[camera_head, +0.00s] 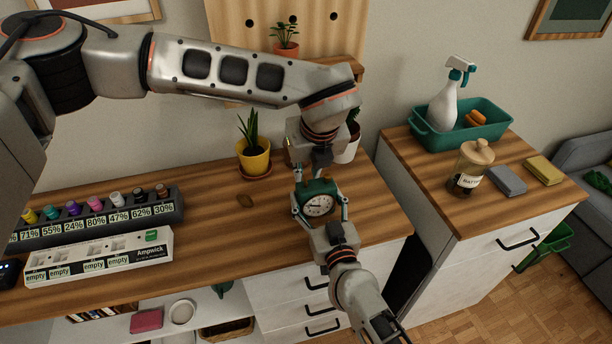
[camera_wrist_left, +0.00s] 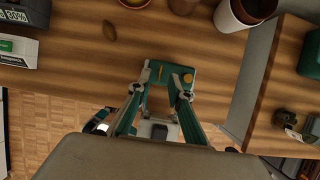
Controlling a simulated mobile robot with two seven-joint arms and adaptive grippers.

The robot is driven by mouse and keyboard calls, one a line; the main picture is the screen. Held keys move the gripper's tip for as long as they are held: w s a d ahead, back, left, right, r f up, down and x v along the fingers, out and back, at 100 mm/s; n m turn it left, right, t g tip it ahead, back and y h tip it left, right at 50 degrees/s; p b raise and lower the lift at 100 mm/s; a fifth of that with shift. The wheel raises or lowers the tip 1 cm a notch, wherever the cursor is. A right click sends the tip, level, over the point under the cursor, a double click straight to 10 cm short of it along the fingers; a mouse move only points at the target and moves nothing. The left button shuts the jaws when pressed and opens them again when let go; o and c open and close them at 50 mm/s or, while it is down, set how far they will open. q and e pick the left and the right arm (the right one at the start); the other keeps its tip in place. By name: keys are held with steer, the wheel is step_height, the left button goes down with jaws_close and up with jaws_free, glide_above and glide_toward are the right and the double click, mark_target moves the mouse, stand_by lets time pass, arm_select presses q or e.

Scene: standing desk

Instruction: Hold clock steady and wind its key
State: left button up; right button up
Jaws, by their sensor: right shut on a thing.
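The green clock (camera_head: 319,205) is upright near the front of the wooden desk, its white dial facing the head camera. My right gripper (camera_head: 320,212) is shut on the clock, one finger on each side. My left gripper (camera_head: 321,172) points down just above and behind the clock. In the left wrist view, its two fingers (camera_wrist_left: 160,92) stand apart with nothing seen between their tips. The clock's top (camera_wrist_left: 173,74) shows beyond them, with small yellow and orange parts on it. I cannot clearly tell which is the winding key; contact with it is not visible.
A yellow plant pot (camera_head: 254,160) and a white pot (camera_head: 346,150) stand behind the clock. A battery rack (camera_head: 100,222) and a white charger tray (camera_head: 100,260) are at the left. Free desk lies between tray and clock. A lower cabinet (camera_head: 500,195) stands at right.

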mark_target(305, 179)
arm_select(q)
steer(key=shift+x, duration=1.85)
jaws_close()
